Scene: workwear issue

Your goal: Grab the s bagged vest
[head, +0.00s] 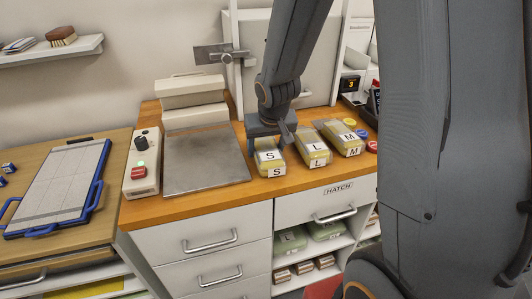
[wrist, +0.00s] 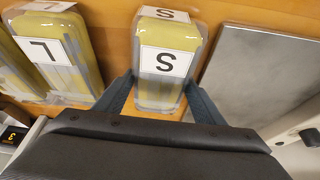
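The S bagged vest (head: 269,161) is a yellow packet in clear wrap with white S labels, lying on the wooden counter. It is the leftmost of the bagged vests in the head view. My gripper (head: 272,140) is right at its back end. In the wrist view the S bagged vest (wrist: 168,60) lies between the two fingers of my gripper (wrist: 158,95), one on each side. The fingers are spread, and small gaps seem to show beside the packet. The vest rests on the counter.
The L bagged vest (head: 313,148) lies just right of it, then the M bagged vest (head: 342,137). A flat metal plate (head: 205,160) lies to the left. Coloured discs (head: 362,134) sit at the counter's right. A white panel (head: 300,60) stands behind.

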